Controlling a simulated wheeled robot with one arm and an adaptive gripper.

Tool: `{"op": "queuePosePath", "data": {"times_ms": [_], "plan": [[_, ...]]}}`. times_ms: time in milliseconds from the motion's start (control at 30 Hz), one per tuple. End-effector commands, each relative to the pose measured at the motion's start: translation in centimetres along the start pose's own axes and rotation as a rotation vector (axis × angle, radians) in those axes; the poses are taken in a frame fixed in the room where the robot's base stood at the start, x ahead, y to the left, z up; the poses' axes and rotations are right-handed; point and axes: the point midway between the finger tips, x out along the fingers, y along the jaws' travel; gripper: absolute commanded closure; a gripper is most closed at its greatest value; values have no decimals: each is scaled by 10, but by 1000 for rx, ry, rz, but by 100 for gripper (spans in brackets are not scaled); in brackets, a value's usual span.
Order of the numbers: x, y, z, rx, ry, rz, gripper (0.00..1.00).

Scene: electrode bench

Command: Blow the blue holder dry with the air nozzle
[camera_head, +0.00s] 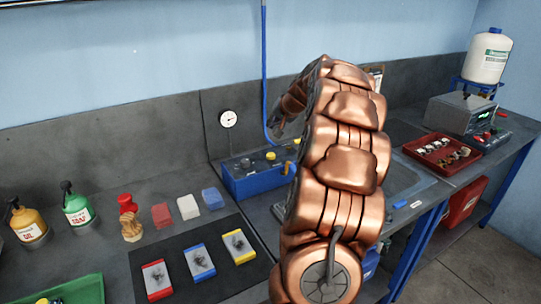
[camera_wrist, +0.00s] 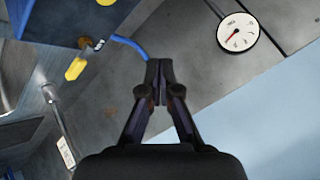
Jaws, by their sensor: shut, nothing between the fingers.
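A blue-edged holder (camera_head: 199,262) with a dark patch on its pale face lies on a black mat, between a red-edged and a yellow-edged one. My gripper (camera_wrist: 158,84) is shut and empty in the wrist view, its tips overlapping the blue hose (camera_wrist: 130,45); whether they touch it I cannot tell. The blue hose (camera_head: 264,75) runs down the wall to behind a blue box (camera_head: 247,185). A yellow-ended brass fitting (camera_wrist: 75,68) shows beside the box in the wrist view; I cannot tell whether it is the air nozzle.
A round gauge (camera_head: 228,119) is on the back panel. Red, white and blue blocks (camera_head: 188,207) lie behind the black mat (camera_head: 240,280). Green and amber bottles (camera_head: 76,208) stand at left. A red tray (camera_head: 440,152) and a white-topped tank (camera_head: 490,55) are at right.

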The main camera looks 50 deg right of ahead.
Motion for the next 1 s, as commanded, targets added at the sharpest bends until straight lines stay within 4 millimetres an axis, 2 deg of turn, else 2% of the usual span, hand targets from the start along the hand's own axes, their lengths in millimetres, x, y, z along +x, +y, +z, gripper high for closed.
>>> {"op": "queuePosePath", "data": {"times_ms": [467, 1000], "plan": [[9, 6, 7, -1, -1, -1, 100], [53, 38, 40, 0, -1, -1, 100]]}}
